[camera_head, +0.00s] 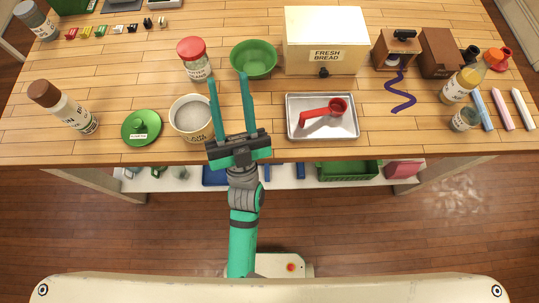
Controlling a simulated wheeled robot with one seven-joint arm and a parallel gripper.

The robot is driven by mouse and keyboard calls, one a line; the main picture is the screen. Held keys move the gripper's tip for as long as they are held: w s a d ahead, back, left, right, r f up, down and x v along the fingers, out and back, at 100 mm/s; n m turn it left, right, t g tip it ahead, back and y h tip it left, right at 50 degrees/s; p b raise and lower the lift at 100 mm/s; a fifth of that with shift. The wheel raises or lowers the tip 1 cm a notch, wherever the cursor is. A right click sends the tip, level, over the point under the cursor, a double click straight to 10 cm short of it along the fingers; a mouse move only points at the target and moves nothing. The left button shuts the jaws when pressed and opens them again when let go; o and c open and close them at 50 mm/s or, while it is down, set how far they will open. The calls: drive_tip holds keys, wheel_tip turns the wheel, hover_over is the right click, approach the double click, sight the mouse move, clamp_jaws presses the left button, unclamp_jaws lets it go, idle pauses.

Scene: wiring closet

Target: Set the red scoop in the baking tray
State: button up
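The red scoop (335,105) lies in the grey metal baking tray (308,129). Its round bowl is toward the tray's upper right and its handle points to the lower left. The tray sits near the front edge of the wooden table. My gripper (230,80) is to the left of the tray, apart from it. Its two long green fingers are spread, with nothing visible between them. They reach over the table between a white pot and the tray.
The white pot (180,127) stands just left of my fingers, with a green bowl (254,60) and a red-lidded jar (196,66) behind. A cream bread box (325,28) stands behind the tray. Bare tabletop (388,135) lies right of the tray.

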drive_tip(key=s+d+f+g+h, duration=0.1)
drive_tip(key=s+f+g, duration=0.3)
drive_tip(key=f, duration=0.5)
drive_tip(key=s+d+f+n+g+h, duration=0.1)
drive_tip(key=s+d+f+g, duration=0.3)
drive_tip(key=s+f, duration=0.4)
drive_tip(key=s+d+f+g+h, duration=0.1)
drive_tip(key=s+f+g, duration=0.4)
drive_tip(key=f, duration=0.6)
drive_tip(key=shift+s+d+f+g+h, duration=0.3)
drive_tip(key=shift+s+d+f, duration=0.1)
drive_tip(key=shift+s+d, duration=0.35)
drive_tip(key=shift+a, duration=0.15)
